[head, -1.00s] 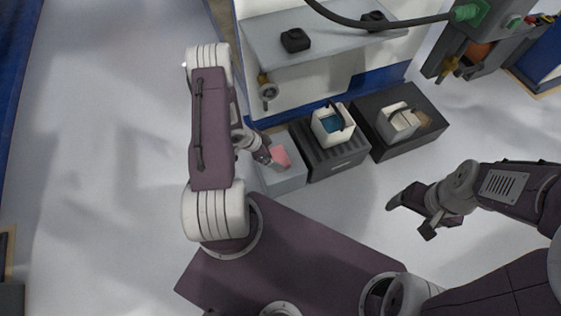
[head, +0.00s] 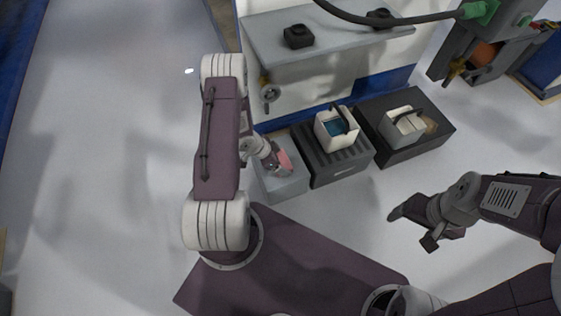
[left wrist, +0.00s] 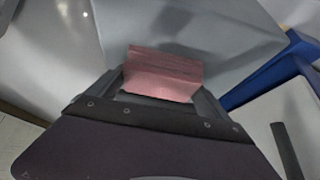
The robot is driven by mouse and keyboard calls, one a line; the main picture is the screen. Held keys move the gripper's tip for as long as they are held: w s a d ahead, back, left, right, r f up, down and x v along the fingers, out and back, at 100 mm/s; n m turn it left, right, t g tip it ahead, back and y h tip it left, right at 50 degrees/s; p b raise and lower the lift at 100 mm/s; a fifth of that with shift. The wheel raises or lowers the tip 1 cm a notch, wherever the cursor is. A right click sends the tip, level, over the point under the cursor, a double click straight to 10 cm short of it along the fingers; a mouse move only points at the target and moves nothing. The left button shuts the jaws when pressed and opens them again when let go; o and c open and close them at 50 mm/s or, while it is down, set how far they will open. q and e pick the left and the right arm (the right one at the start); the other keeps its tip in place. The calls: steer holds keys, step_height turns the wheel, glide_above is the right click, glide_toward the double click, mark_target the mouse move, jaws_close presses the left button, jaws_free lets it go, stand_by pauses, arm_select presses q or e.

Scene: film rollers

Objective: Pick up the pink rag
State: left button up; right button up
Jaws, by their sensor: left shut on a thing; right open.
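The pink rag (head: 284,161) is at the light grey box (head: 285,187) on the left of the row. In the left wrist view the pink rag (left wrist: 162,74) is a folded block between the fingers. My left gripper (head: 275,163) is shut on it, and the arm partly hides the grip in the head view. I cannot tell from these frames how far the rag is above the box. My right gripper (head: 412,228) is open and empty, over the floor at the right.
A dark ribbed crate (head: 335,168) with a white bucket (head: 335,128) stands right of the grey box. A black crate (head: 428,146) with another white bucket (head: 403,125) is further right. A grey shelf (head: 340,38) is behind them. The floor at the left is clear.

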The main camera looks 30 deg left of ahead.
mark_target(282, 161)
arm_select(q)
steer(key=r+p, duration=0.4)
steer(key=r, duration=0.1)
steer(key=shift+s+d+p, duration=0.1)
steer(key=shift+d+p, duration=0.2)
steer(key=shift+d, duration=0.05)
steer(key=s+d+r+p, duration=0.3)
steer(key=d+r, duration=0.3)
steer(key=d, duration=0.4)
steer(key=shift+s+d+p, duration=0.15)
steer(key=shift+d+p, duration=0.05)
steer(key=shift+p, duration=0.7)
